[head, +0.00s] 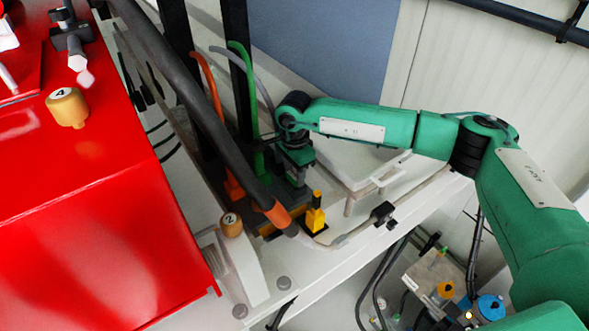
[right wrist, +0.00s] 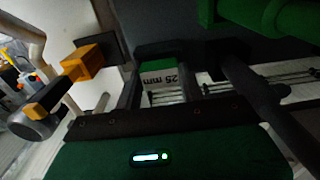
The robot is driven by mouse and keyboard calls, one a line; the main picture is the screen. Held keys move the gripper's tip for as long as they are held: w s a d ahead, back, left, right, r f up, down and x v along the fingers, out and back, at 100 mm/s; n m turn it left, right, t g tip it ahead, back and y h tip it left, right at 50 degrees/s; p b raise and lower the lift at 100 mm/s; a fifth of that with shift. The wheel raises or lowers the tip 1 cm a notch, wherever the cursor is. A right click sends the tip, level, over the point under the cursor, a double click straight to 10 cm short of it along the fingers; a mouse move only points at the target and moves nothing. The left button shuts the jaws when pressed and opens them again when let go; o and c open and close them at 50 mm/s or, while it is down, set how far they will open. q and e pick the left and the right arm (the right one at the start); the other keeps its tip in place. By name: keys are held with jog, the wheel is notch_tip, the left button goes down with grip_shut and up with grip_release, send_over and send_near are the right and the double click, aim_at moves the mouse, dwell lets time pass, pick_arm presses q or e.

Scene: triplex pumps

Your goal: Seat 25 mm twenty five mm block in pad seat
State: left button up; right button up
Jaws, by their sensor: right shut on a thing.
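My right gripper (head: 297,178) reaches down from the green arm, over the narrow gap by the dark posts behind the white bench. In the right wrist view its two dark fingers (right wrist: 163,88) are shut on the 25 mm block (right wrist: 160,79), which shows a pale face with an upside-down "25 mm" label. The fingers and the gripper body hide much of the block. In the head view the block is too small and dark to make out. I cannot pick out the pad seat for certain in either view. My left gripper is not in view.
A large red housing (head: 90,190) fills the left. A thick black hose (head: 200,95) with an orange end crosses in front of the posts. A yellow-and-black fitting (head: 315,218) stands close below the gripper. A white tray (head: 365,178) is to its right.

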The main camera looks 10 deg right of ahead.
aim_at(294, 175)
jog(key=shift+f, duration=0.15)
jog(key=o, duration=1.1)
jog(key=shift+r, duration=0.3)
jog(key=shift+r+b, duration=2.95)
jog(key=shift+r, duration=2.95)
jog(key=shift+f, duration=0.1)
